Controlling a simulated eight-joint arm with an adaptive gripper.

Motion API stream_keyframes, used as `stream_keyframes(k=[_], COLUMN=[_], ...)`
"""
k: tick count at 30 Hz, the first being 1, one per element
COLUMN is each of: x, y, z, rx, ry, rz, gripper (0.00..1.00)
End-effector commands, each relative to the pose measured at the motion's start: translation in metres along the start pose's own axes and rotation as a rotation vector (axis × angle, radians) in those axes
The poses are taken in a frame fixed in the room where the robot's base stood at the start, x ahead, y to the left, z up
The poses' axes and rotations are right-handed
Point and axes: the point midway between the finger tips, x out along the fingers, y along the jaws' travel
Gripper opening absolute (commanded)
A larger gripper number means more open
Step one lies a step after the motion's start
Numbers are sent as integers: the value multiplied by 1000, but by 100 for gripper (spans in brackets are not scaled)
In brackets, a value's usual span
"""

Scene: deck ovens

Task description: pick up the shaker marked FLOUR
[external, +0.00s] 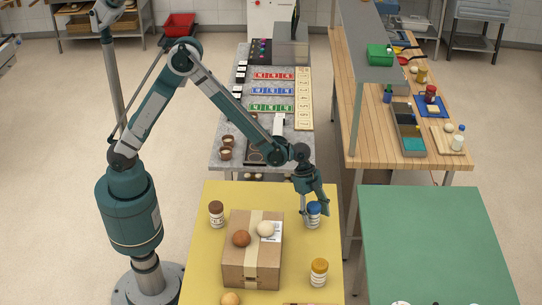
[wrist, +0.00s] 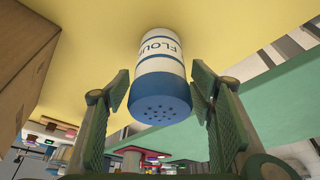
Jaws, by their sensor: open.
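The shaker marked FLOUR (wrist: 160,75) is white with a blue, perforated cap and blue bands. In the wrist view its cap end lies between the two fingers of my gripper (wrist: 160,112), which is open, with a gap visible on each side. In the external view the shaker (external: 314,214) stands on the yellow table (external: 205,275), right of the cardboard box. There my gripper (external: 312,208) is at the shaker and partly hides it.
A cardboard box (external: 250,262) with a brown and a pale ball on top is close left. A brown-capped shaker (external: 216,214) and a yellow-capped shaker (external: 319,272) stand nearby. A green table (external: 435,240) lies right, across a gap.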

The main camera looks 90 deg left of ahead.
Motion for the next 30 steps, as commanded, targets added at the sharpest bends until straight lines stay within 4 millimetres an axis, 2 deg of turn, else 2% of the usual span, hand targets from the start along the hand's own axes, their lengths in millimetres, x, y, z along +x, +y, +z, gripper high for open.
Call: stream_keyframes(k=[3, 8, 26, 30], x=[12, 20, 21, 21], y=[-1, 0, 0, 0], z=[0, 0, 0, 0], rx=[0, 0, 0, 0], ry=[0, 0, 0, 0], rz=[0, 0, 0, 0], gripper=[54, 54, 54, 36])
